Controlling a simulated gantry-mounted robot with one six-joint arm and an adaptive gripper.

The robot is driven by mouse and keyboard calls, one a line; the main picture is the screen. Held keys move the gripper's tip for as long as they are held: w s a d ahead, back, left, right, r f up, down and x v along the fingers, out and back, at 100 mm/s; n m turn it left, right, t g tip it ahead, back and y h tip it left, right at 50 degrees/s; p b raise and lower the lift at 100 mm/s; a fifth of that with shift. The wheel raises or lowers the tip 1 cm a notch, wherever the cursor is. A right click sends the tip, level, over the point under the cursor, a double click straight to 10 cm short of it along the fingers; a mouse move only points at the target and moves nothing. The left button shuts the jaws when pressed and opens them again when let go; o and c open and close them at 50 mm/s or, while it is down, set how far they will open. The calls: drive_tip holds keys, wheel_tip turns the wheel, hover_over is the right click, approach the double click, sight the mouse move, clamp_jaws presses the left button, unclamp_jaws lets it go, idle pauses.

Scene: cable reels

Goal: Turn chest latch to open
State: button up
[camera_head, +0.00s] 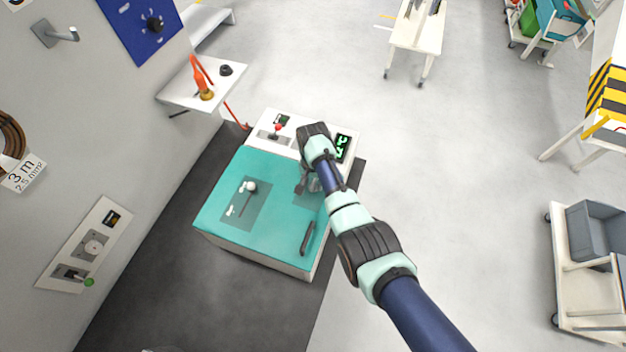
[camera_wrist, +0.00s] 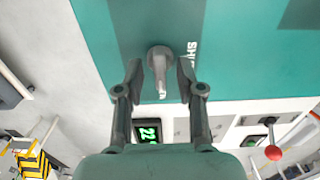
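The chest (camera_head: 215,212) has a teal lid with a dark handle (camera_head: 308,238) near its front right. The latch (camera_wrist: 158,62) shows in the wrist view as a grey round knob with a short lever pointing toward my gripper. My gripper (camera_wrist: 158,78) is open, with one finger on each side of the latch lever and visible gaps between. In the head view my gripper (camera_head: 308,184) is over the right part of the lid, and my arm largely hides the latch there.
A white panel behind the lid carries a green display (camera_head: 342,147) and a red-knobbed lever (camera_head: 278,127). A slider with a white knob (camera_head: 251,187) is on the lid's left. A small shelf (camera_head: 178,88) juts from the left wall. Floor to the right is clear up to a cart (camera_head: 590,300).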

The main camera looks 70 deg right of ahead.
sight(313, 183)
wheel_tip(313, 183, up, 12)
idle(0.4)
idle(0.4)
drive_tip(key=w+a+r+n+t+h+p, duration=0.1)
drive_tip(key=w+a+r+n+t, duration=0.2)
drive_tip(key=a, duration=0.4)
drive_tip(key=w+a+r+n+t+h, duration=0.1)
drive_tip(key=w+a+n, duration=0.2)
drive_tip(key=w+a, duration=0.3)
drive_tip(key=w+a+r+n+t+h+p, duration=0.1)
drive_tip(key=w+a+r+n+t, duration=0.15)
drive_tip(key=a, duration=0.55)
drive_tip(key=s+a+r+n+t+y, duration=0.1)
drive_tip(key=s+a+r+n+t, duration=0.1)
drive_tip(key=a+r, duration=0.5)
drive_tip(key=s+a+r+n+t+y+p, duration=0.1)
drive_tip(key=a+r+n, duration=0.6)
drive_tip(key=a, duration=0.7)
drive_tip(key=s+t+y, duration=0.1)
drive_tip(key=s+t, duration=0.1)
drive_tip(key=t, duration=0.1)
drive_tip(key=shift+s+a+p, duration=0.2)
drive_tip(key=shift+a+p, duration=0.1)
drive_tip(key=shift+a, duration=0.05)
